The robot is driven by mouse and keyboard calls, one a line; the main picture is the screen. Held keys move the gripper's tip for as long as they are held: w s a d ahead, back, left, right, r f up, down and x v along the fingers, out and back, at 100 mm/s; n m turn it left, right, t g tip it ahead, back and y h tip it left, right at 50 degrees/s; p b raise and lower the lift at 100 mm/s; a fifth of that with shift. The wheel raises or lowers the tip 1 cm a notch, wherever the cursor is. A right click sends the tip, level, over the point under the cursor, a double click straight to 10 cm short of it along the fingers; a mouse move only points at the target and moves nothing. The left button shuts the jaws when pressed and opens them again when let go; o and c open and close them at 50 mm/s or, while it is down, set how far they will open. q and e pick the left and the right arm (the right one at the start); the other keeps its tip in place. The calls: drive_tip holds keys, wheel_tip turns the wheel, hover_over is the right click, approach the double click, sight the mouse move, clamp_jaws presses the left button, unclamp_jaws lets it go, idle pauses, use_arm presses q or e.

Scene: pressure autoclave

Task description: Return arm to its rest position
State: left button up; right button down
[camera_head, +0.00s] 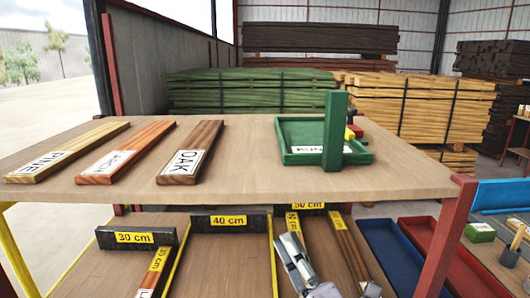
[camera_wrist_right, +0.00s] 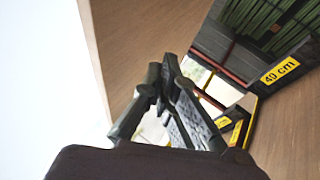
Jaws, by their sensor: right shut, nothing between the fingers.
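My right gripper (camera_head: 290,243) shows at the bottom middle of the head view, in front of the lower shelf (camera_head: 230,252) and below the upper shelf's front edge. Its fingers are shut and hold nothing. In the right wrist view the closed fingers (camera_wrist_right: 166,78) rise at the middle, with a wooden board surface behind them and a 40 cm label (camera_wrist_right: 280,70) to the right. My left arm and gripper are not in view.
The upper shelf (camera_head: 240,180) carries three labelled planks, with the oak one (camera_head: 192,150), and a green tray (camera_head: 297,157). Dividers marked 30 cm (camera_head: 135,237) and 40 cm (camera_head: 227,220) stand below. Red posts and blue (camera_head: 392,250) and red trays are at right.

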drive_tip(key=s+d+f+m+g+h, duration=0.1)
drive_tip(key=d+f+m+g+h, duration=0.1)
drive_tip(key=f, duration=0.5)
drive_tip(key=s+d+f+m+g+h, duration=0.1)
drive_tip(key=d+f+m+g+h, duration=0.1)
drive_tip(key=d+f+m+h, duration=0.3)
drive_tip(key=s+d+f+m+g+h, duration=0.2)
drive_tip(key=d+f+m, duration=0.4)
drive_tip(key=f+m, duration=0.4)
drive_tip(key=shift+s+d+g+h, duration=0.15)
drive_tip(key=shift+g+h, duration=0.45)
drive_tip(key=shift+h, duration=0.3)
drive_tip(key=s+d+f+m+g, duration=0.1)
drive_tip(key=s+f+m+g, duration=0.35)
drive_tip(key=s+f, duration=0.4)
drive_tip(key=s+d+f+m+g, duration=0.25)
drive_tip(key=s+f+g, duration=0.3)
drive_tip(key=s, duration=0.55)
wheel_tip(320, 180, down, 24)
drive_tip(key=r, duration=0.1)
drive_tip(key=s+d+f+g, duration=0.2)
drive_tip(key=s+f, duration=1.6)
drive_tip(key=shift+s+f, duration=0.2)
drive_tip(key=shift+f, duration=0.05)
drive_tip(key=shift+d, duration=0.1)
